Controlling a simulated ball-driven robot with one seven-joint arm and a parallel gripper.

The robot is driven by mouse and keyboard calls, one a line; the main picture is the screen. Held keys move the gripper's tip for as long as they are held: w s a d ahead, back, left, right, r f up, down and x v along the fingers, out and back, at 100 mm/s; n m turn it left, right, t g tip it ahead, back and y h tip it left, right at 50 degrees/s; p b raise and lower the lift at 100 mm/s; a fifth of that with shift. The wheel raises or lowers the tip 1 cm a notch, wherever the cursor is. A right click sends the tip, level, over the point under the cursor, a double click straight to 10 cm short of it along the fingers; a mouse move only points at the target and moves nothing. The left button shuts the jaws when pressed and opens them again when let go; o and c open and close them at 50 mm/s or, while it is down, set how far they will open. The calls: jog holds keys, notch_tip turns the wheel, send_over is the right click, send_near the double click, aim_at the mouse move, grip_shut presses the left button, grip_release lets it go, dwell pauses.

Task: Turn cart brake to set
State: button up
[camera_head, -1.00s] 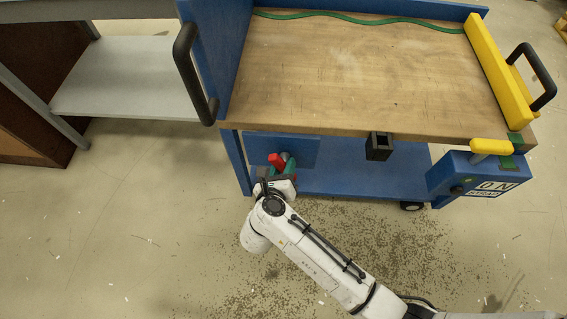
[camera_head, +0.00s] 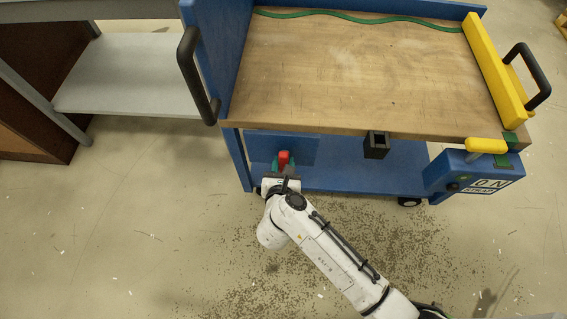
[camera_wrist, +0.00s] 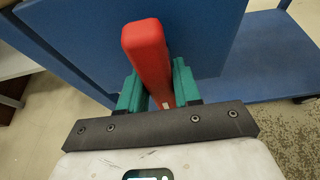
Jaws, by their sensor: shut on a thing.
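The cart brake is a red lever (camera_head: 284,158) on a blue panel (camera_head: 300,147) under the wooden top of the blue cart (camera_head: 350,178). In the wrist view the red lever (camera_wrist: 147,55) stands between two green fingers, tilted slightly, its upper end toward the panel. My gripper (camera_head: 284,170) is shut on the lever; it also shows in the wrist view (camera_wrist: 158,95). The lever's lower end and its pivot are hidden by my gripper.
A black square holder (camera_head: 376,146) hangs at the cart's front edge. A blue box (camera_head: 470,175) with a yellow handle (camera_head: 486,146) is at the right. A black push handle (camera_head: 197,75) is at the left, near a grey shelf (camera_head: 130,75). Open floor lies in front.

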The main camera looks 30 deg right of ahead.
jog(key=o, duration=1)
jog(key=shift+c, duration=0.2)
jog(key=p+v, duration=0.2)
jog(key=v, duration=0.8)
jog(key=shift+s+a, duration=0.15)
jog(key=shift+s, duration=0.2)
jog(key=shift+r, duration=0.15)
